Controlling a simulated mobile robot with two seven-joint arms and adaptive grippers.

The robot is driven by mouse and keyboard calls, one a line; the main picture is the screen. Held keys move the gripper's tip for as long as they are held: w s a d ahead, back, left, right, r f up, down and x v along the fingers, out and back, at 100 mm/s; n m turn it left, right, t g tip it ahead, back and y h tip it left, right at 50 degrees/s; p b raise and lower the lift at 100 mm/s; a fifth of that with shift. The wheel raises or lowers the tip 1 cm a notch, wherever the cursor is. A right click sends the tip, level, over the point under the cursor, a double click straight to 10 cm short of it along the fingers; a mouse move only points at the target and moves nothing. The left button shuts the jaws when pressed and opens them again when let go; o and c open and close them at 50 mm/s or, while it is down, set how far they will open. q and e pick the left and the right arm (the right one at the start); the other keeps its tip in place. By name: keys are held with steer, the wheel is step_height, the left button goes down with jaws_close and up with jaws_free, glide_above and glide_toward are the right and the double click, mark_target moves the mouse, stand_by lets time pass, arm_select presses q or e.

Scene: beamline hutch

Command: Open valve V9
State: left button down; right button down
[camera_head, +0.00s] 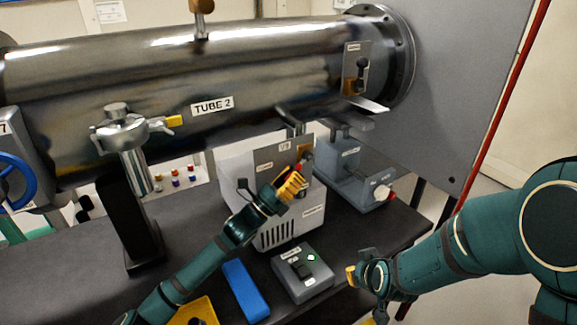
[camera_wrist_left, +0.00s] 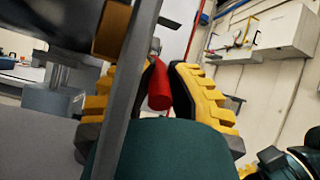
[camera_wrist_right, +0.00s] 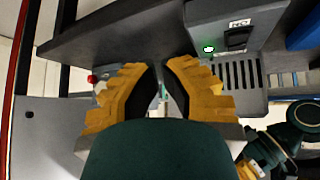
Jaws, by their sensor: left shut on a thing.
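The valve V9 panel (camera_head: 268,160) is a grey plate labelled V9, in front of a light box under the big steel tube. Its red handle (camera_head: 301,167) is mostly hidden by my left gripper (camera_head: 294,183). In the left wrist view the red handle (camera_wrist_left: 158,88) lies between the yellow fingers of my left gripper (camera_wrist_left: 165,85), which is shut on it. The edge of the grey plate (camera_wrist_left: 128,95) passes close by. My right gripper (camera_wrist_right: 161,68) holds nothing visible. Its fingertips are close together, and whether it is fully shut is unclear.
A grey switch box (camera_head: 302,273) with a green light and a blue block (camera_head: 245,290) are on the dark bench (camera_head: 200,250). A grey device (camera_head: 365,180) with a red-tipped knob stands right of the panel. A clamp stand (camera_head: 137,170) rises at the left.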

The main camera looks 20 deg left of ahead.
steer(key=a+r+n+t+y, duration=0.2)
steer(key=a+r+n, duration=0.2)
steer(key=a+r, duration=0.7)
steer(key=a+r+n+t+y, duration=0.2)
steer(key=a+r+n, duration=0.35)
steer(key=r, duration=0.95)
steer(key=m, duration=0.2)
glide_above(287, 178)
steer(key=s+a, duration=0.1)
steer(key=a, duration=0.1)
step_height(287, 178, down, 3)
steer(key=shift+w+d+f+n+y, duration=0.15)
steer(key=shift+w+d+f, duration=0.1)
steer(key=shift+d+f, duration=0.25)
steer(key=shift+w+d+f+n+y, duration=0.15)
steer(key=shift+w+d+f, duration=0.1)
steer(key=shift+d+f, duration=0.25)
steer(key=shift+w+d+f, duration=0.15)
steer(key=shift+f, duration=0.2)
